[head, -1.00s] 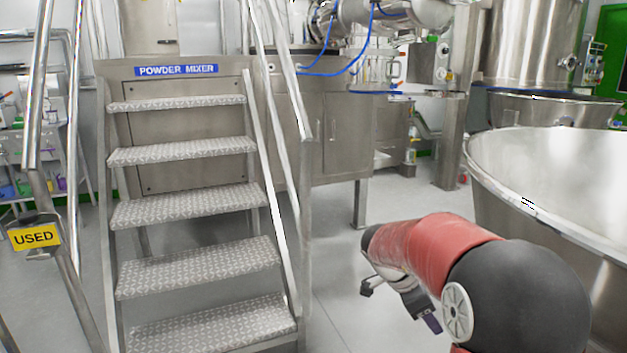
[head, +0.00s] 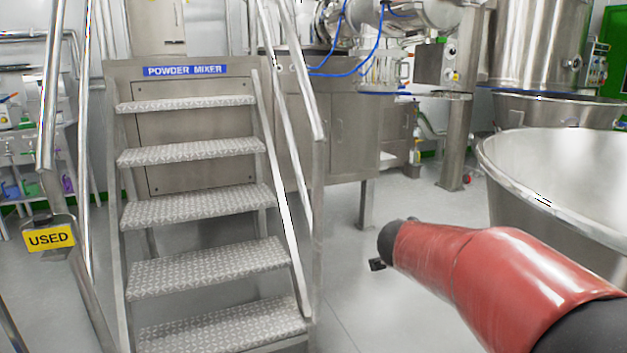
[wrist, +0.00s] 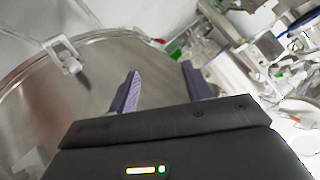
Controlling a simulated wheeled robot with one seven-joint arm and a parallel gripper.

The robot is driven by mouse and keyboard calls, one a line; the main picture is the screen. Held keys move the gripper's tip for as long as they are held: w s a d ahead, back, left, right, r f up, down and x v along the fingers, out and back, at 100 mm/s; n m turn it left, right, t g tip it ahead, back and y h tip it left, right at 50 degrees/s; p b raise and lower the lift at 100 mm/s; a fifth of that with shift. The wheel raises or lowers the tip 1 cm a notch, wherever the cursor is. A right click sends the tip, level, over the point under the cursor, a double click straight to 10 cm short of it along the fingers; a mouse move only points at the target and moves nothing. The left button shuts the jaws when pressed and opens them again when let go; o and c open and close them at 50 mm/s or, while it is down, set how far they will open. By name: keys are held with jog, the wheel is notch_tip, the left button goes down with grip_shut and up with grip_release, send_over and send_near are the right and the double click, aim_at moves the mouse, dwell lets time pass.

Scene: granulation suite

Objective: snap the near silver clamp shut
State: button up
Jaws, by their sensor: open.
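I cannot make out the near silver clamp for certain. In the wrist view a pale metal fitting (wrist: 69,60) with a small block sits at the edge of a large round metal surface (wrist: 88,85); I cannot tell whether it is the clamp. My gripper (wrist: 161,72) is open, with two purple fingers apart and nothing between them. The fitting lies to the left of my fingers in the picture.
A large steel bowl (head: 500,158) stands at the right. Metal steps (head: 205,210) with handrails lead up to the powder mixer (head: 185,71) at the left. A yellow USED sign (head: 49,238) hangs on the left rail.

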jog(key=s+a+r+n+t+y, duration=0.45)
jog(key=a+r+n+y, duration=0.2)
jog(key=a, duration=0.25)
jog(key=s+a+f+n+g+y, duration=0.1)
jog(key=s+a+f+n+y, duration=0.1)
jog(key=s+a+n+y, duration=0.3)
jog(key=s+d+f+n+g+h, duration=0.1)
jog(key=s+f, duration=0.4)
jog(key=s, duration=0.5)
jog(key=s+d+f+n+g+h, duration=0.2)
jog(key=s+f+g, duration=0.4)
jog(key=s, duration=0.4)
jog(key=shift+s+d+h, duration=0.2)
jog(key=shift+d+h, duration=0.25)
jog(key=shift+d, duration=0.45)
